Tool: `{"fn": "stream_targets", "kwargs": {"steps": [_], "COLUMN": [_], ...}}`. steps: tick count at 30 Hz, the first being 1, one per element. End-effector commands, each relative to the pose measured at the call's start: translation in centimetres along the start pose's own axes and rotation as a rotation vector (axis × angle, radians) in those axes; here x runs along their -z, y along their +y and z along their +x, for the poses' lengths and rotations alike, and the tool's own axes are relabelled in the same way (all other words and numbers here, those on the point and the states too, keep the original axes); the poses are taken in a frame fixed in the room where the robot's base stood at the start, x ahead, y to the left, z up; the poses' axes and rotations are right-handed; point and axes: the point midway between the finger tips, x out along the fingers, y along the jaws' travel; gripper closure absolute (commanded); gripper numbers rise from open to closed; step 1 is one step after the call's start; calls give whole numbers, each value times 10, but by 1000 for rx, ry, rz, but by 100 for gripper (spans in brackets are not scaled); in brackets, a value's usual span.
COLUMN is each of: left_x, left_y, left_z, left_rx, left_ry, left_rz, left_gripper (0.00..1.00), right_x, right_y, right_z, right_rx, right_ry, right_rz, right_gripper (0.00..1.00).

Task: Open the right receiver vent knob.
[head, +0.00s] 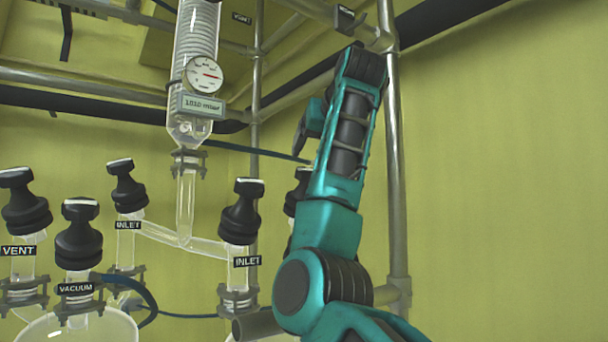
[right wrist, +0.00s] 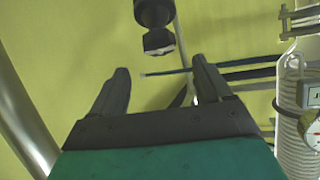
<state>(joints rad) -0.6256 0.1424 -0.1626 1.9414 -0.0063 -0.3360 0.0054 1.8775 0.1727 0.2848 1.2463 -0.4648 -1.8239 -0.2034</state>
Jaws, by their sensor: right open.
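A black knob (head: 293,195) with a pale-edged grip on top stands behind my right arm, partly hidden by it; its label is hidden. It is probably the right receiver's vent knob. In the right wrist view a black knob (right wrist: 155,25) shows at the top, beyond the fingertips and roughly in line with the gap between them. My right gripper (right wrist: 161,68) is open and empty, with its fingers apart from the knob. In the head view the right gripper (head: 302,140) is mostly hidden behind my forearm, above the knob. My left gripper is out of view.
Other black knobs stand left: INLET (head: 240,210), another INLET (head: 127,185), VACUUM (head: 79,235) and VENT (head: 25,205). A glass condenser (head: 187,115) with a gauge (head: 204,74) hangs in the middle. A metal post (head: 396,180) stands close right of my arm.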

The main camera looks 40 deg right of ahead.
Motion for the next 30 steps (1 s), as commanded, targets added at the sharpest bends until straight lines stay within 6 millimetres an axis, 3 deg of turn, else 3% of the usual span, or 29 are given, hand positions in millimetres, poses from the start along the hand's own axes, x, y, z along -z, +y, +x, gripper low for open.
{"fn": "stream_targets", "kwargs": {"steps": [9,15,27,30], "left_x": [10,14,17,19], "left_y": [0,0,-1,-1], "left_z": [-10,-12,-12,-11], "left_rx": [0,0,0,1], "left_ry": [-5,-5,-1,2], "left_rz": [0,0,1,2], "left_gripper": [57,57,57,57], "right_x": [1,0,0,0], "right_y": [0,0,0,0], "right_z": [67,93,102,102], "right_rx": [-1,-1,-1,-1], "right_ry": [-5,-3,-1,-1], "right_rz": [0,-1,0,0], "right_gripper": [22,22,22,30]}}
